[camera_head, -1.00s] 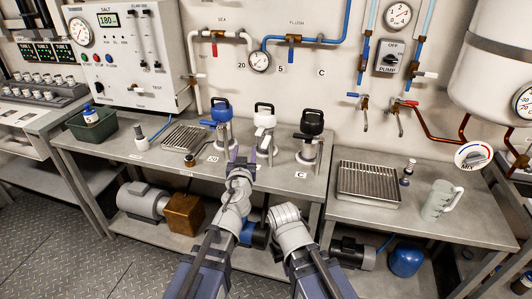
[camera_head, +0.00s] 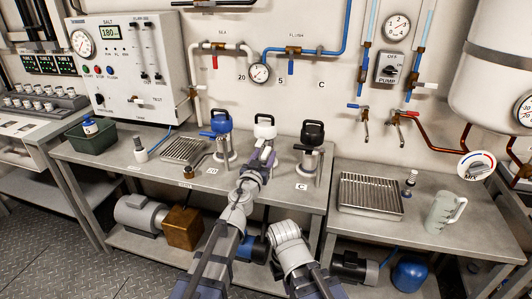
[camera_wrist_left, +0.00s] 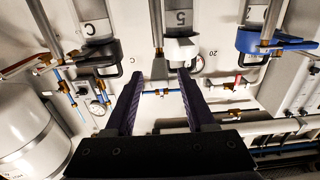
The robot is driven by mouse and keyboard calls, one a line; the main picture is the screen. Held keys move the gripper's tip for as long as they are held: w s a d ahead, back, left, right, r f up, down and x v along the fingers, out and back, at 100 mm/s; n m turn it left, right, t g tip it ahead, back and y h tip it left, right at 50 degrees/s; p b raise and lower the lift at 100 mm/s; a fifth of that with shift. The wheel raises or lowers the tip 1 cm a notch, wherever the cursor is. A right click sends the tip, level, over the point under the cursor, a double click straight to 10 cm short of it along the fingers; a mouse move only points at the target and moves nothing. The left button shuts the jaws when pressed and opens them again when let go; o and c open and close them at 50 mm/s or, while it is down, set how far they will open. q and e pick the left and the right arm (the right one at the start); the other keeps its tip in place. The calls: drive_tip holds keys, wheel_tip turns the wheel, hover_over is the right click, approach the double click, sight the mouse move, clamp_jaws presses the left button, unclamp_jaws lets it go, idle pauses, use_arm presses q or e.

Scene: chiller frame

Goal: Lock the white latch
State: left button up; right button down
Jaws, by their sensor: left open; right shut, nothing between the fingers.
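The white latch (camera_head: 264,129) is a white head with a dark handle on top of the middle of three metal posts. It also shows in the left wrist view (camera_wrist_left: 181,50), with a label 5 on its post. My left gripper (camera_head: 262,156) is open just in front of and below the white head. In the left wrist view the fingers (camera_wrist_left: 160,76) point towards the latch, with nothing between them; contact cannot be told. The gripper hides the lower post in the head view. My right gripper (camera_head: 286,232) is low at the bench's front edge, shut and empty, its fingertips hard to see.
A blue-headed post (camera_head: 221,121) stands to the left and a black-headed post (camera_head: 312,134) to the right, both close to the white one. A drain grate (camera_head: 183,149) lies on the left bench. Another grate (camera_head: 370,196) and a jug (camera_head: 444,211) stand on the right bench.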

sight(268, 150)
use_arm(q)
drive_tip(key=x, duration=0.2)
drive_tip(key=shift+w, duration=0.3)
drive_tip(key=shift+s, duration=0.1)
clamp_jaws()
idle(1.1)
